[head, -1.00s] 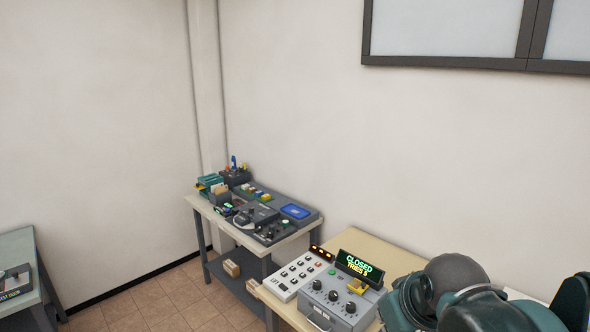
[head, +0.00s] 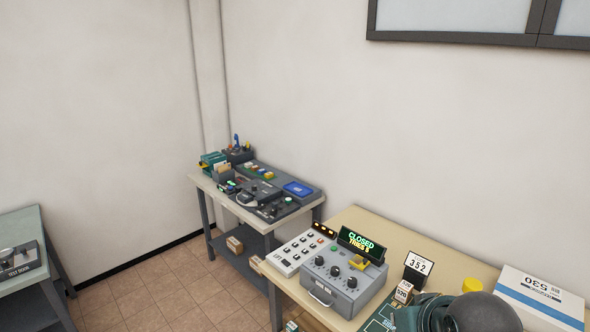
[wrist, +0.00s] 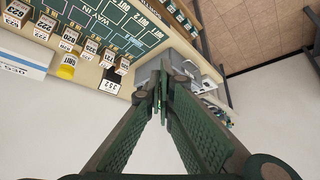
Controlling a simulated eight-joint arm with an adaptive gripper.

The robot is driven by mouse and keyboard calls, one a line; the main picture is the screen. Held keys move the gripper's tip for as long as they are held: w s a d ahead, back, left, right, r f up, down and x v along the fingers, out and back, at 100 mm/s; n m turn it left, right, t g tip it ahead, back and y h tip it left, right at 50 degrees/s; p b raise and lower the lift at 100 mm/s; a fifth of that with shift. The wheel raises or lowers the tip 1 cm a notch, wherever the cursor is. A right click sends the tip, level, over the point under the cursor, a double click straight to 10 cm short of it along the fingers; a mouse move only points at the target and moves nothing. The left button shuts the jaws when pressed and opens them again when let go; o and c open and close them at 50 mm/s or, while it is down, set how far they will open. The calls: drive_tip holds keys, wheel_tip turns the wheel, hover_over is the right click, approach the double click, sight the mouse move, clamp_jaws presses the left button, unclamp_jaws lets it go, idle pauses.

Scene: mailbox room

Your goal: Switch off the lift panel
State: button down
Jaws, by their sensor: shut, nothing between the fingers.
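The lift panel (head: 303,250) is a white slanted panel marked LIFT, with rows of dark keys and a strip of small amber lights at its back. It sits at the left end of the cream table in the head view. My gripper (wrist: 162,88) is shut and empty in the wrist view, its dark green fingers meeting in front of the grey console. In the head view only part of my arm shows, at the bottom right, away from the panel; the fingertips are hidden there.
A grey knob console (head: 338,284) with a display (head: 361,246) reading CLOSED, TRIES 5 stands right of the lift panel. Number cards (head: 418,264) and a white box (head: 541,297) are farther right. A second table with devices (head: 264,207) stands behind, left. Floor is clear.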

drive_tip(key=w+a+r+n+g+p, duration=0.1)
drive_tip(key=w+a+r+n, duration=0.15)
drive_tip(key=w, duration=0.35)
drive_tip(key=w+a+r+n+g+p, duration=0.1)
drive_tip(key=w+r+n, duration=0.3)
drive_tip(key=w, duration=0.2)
drive_tip(key=n+g+y+p, duration=0.1)
drive_tip(key=n+g+p, duration=0.35)
drive_tip(key=n, duration=1.65)
hover_over(285, 261)
drive_tip(key=s+d, duration=0.1)
drive_tip(key=s, duration=0.1)
wheel_tip(285, 261, down, 17)
drive_tip(key=shift+w+d+r+m+p, duration=0.15)
drive_tip(key=shift+d+r+m+p, duration=0.1)
drive_tip(key=shift+p, duration=0.1)
drive_tip(key=shift+f, duration=0.2)
drive_tip(key=shift+w+a+f, duration=0.2)
drive_tip(key=shift+f, duration=2.05)
drive_tip(key=shift+w+a+f, duration=0.2)
drive_tip(key=shift+a+f, duration=0.05)
drive_tip(key=shift+f, duration=2.05)
drive_tip(key=shift+w+a+f, duration=0.2)
drive_tip(key=shift+f, duration=2.05)
